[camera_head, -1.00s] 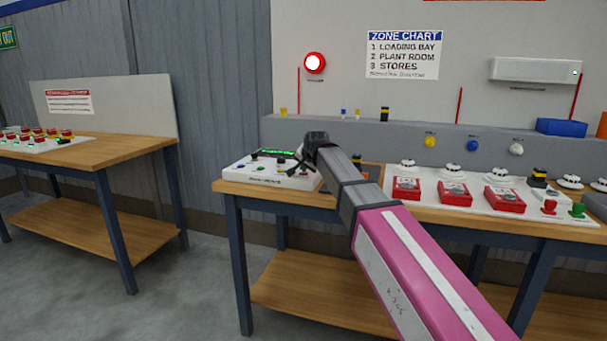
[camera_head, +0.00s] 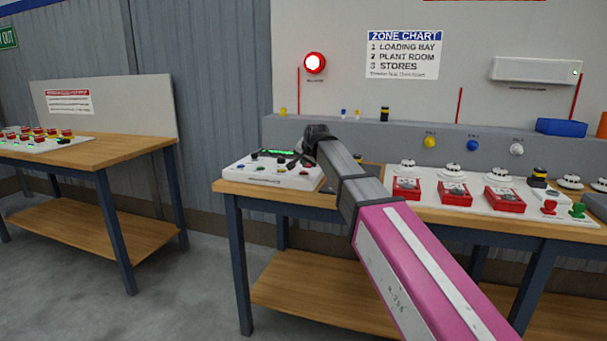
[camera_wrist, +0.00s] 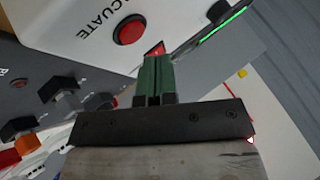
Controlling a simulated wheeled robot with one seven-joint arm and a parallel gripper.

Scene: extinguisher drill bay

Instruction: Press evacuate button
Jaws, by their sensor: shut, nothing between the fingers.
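A white control panel (camera_head: 240,174) with small coloured buttons and a green-lit strip sits on the left end of the middle bench. In the wrist view, a round red button (camera_wrist: 129,30) in a dark ring is on the white panel face, beside dark lettering of which "CUATE" can be read. My gripper (camera_wrist: 156,56) is shut and empty, its green fingers pressed together. Its tips are below and right of the button in the picture, apart from it. A small red patch shows at the fingertips. In the head view my gripper (camera_head: 297,160) is over the panel's right part and hides some of it.
Red call boxes (camera_head: 455,194) and white detectors (camera_head: 454,165) stand on the bench right of my arm. Dark knobs (camera_wrist: 62,88) show left of my fingers in the wrist view. Another bench (camera_head: 120,150) stands at left, with clear floor between.

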